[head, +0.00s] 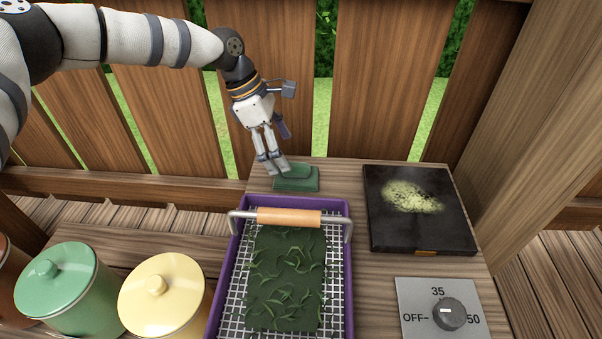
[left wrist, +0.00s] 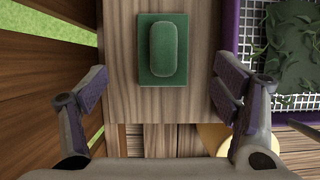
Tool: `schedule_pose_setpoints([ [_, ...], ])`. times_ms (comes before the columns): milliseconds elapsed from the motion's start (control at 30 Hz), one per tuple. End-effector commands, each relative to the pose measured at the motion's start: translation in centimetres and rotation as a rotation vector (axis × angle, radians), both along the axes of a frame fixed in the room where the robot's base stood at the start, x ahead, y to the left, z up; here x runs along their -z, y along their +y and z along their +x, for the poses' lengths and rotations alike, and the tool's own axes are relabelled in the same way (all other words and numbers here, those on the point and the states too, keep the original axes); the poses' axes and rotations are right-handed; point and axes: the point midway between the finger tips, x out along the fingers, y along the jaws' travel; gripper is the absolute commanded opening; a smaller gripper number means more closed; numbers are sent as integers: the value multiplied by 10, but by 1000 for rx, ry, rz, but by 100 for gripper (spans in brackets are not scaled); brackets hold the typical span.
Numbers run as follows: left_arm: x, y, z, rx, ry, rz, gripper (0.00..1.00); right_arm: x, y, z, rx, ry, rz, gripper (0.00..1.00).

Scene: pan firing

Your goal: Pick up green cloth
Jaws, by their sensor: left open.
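The green cloth (head: 301,180) lies folded near the back left edge of the wooden table, behind the purple tray. It has a rectangular base with a rounded, raised pad on top. It also shows in the left wrist view, at top centre (left wrist: 163,50). My left gripper (head: 272,168) is above and just beside the cloth, fingers pointing down. In the left wrist view its fingers (left wrist: 163,92) are wide apart, with the cloth between and beyond them and nothing held. My right gripper is in neither view.
A purple tray (head: 345,290) with a wire mesh, a dark leaf-strewn sheet and a wooden-handled bar (head: 289,217) stands in front of the cloth. A dark plate (head: 390,235) with green powder and a dial panel (head: 415,325) are right. Lidded jars stand left. A wooden fence is behind.

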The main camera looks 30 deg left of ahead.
Motion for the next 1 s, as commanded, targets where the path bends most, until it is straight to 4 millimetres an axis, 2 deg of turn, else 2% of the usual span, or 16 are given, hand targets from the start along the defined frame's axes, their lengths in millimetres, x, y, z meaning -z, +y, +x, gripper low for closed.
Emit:
schedule_pose_setpoints([
  [333, 49, -28, 8, -1, 1, 2, 82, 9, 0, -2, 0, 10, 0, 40],
  [433, 56, -31, 9, -2, 1, 1, 82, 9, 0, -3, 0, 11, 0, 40],
  [600, 55, -31, 10, -3, -1, 0, 82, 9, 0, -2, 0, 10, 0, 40],
  [633, 55, -31, 10, -3, -1, 0, 79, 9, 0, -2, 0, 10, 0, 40],
  [833, 55, -31, 9, -3, -1, 0, 34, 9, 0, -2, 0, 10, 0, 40],
  [867, 55, -31, 9, -3, -1, 1, 30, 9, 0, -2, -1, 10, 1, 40],
  [1000, 55, -31, 10, -2, -1, 2, 30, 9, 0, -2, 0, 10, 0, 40],
])
